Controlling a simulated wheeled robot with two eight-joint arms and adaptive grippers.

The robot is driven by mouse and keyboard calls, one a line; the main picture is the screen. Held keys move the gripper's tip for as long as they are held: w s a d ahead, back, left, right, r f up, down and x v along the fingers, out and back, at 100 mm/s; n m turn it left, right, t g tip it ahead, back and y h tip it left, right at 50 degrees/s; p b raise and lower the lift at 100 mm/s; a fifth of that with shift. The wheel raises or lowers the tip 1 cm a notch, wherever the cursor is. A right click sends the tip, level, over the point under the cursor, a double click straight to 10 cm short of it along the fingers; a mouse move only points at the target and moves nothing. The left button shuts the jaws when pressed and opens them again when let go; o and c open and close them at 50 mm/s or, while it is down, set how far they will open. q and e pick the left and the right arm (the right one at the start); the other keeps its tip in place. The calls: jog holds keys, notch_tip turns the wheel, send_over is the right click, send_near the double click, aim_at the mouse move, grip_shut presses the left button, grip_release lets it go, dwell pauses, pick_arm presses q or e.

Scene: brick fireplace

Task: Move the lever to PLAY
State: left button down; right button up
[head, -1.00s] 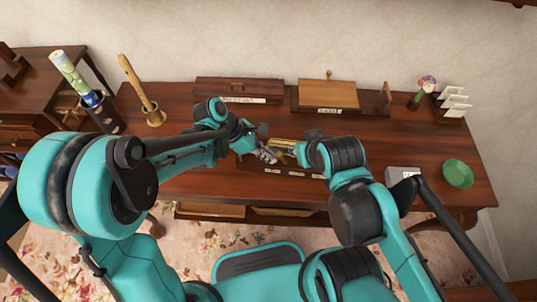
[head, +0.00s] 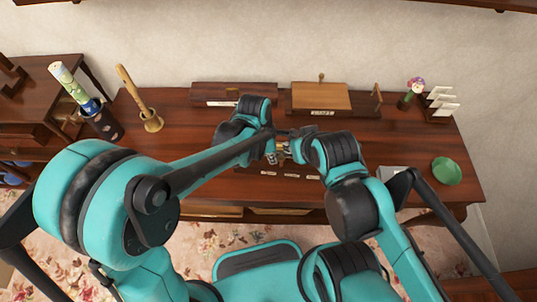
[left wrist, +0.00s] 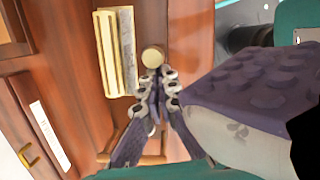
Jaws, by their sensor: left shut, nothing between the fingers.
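A round cream knob (left wrist: 153,57), which looks like the lever's end, shows in the left wrist view. It is just beyond the closed fingertips of my left gripper (left wrist: 157,88); I cannot tell whether they touch. A brass-coloured plate (left wrist: 105,55) with a grey strip lies beside the knob to the left. In the head view my left gripper (head: 272,152) is at the middle of the desk, with the brass part mostly hidden between the two grippers. My right gripper's fingers are hidden by its wrist there. A large dark textured pad, probably part of it, fills the right of the wrist view.
Small labels (head: 291,175) sit along the desk's front; their text is unreadable here. Desk room is free at both sides.

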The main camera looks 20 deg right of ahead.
pick_arm(q)
jog(key=shift+s+d+r, duration=0.2)
jog(key=shift+s+d, duration=0.05)
jog(key=shift+d, duration=0.6)
jog(key=shift+a, duration=0.1)
pick_arm(e)
jog(key=shift+s+d+r, duration=0.15)
jog(key=shift+d+r, duration=0.05)
jog(key=shift+d, duration=0.25)
pick_arm(q)
jog(key=shift+r+p, duration=0.55)
jog(key=shift+r, duration=0.25)
pick_arm(e)
jog(key=shift+r, duration=0.55)
